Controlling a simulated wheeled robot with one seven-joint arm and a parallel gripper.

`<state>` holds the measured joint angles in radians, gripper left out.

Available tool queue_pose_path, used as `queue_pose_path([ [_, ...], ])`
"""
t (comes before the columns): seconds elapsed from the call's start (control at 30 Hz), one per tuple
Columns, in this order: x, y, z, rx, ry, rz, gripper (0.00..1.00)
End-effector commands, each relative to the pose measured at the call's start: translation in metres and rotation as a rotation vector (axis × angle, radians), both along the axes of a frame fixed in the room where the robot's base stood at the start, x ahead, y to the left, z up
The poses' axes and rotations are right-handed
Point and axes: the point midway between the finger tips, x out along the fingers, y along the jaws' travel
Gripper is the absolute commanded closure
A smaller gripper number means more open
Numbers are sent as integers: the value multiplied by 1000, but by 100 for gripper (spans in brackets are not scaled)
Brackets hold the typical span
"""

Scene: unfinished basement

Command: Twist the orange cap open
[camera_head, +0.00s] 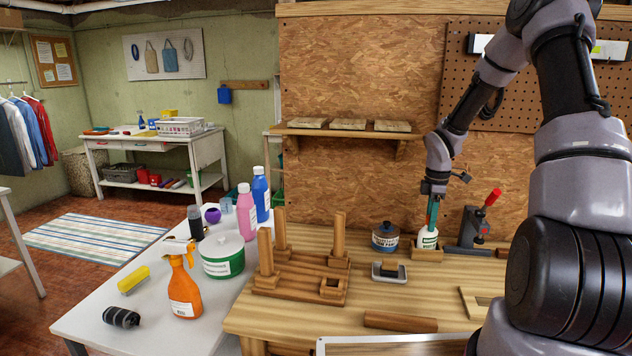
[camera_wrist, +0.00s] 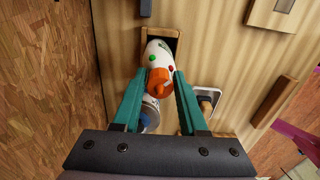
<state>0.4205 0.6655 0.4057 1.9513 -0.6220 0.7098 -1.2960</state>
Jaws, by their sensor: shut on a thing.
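In the wrist view, the bottle (camera_wrist: 157,53) carries an orange cap (camera_wrist: 160,82) with a small pointed tip. My gripper (camera_head: 432,219) comes down on the bottle from above. In the wrist view, the teal fingers of my gripper (camera_wrist: 162,77) lie on both sides of the orange cap and are shut on it. The fingers hide the cap in the head view.
A dark-lidded jar (camera_head: 385,237) and a small grey tray with a dark block (camera_head: 388,272) stand left of the bottle. A red-handled clamp (camera_head: 481,220) is to its right. A wooden peg stand (camera_head: 300,284) is further left. Pegboard and chipboard walls rise behind.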

Motion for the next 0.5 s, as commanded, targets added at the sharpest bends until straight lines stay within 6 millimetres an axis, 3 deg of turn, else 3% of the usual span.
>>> queue_pose_path([
  [0.23, -2, 1, -2, 2, 7, 25, 89],
  [0.5, -3, 0, -2, 4, 6, 386, 94],
])
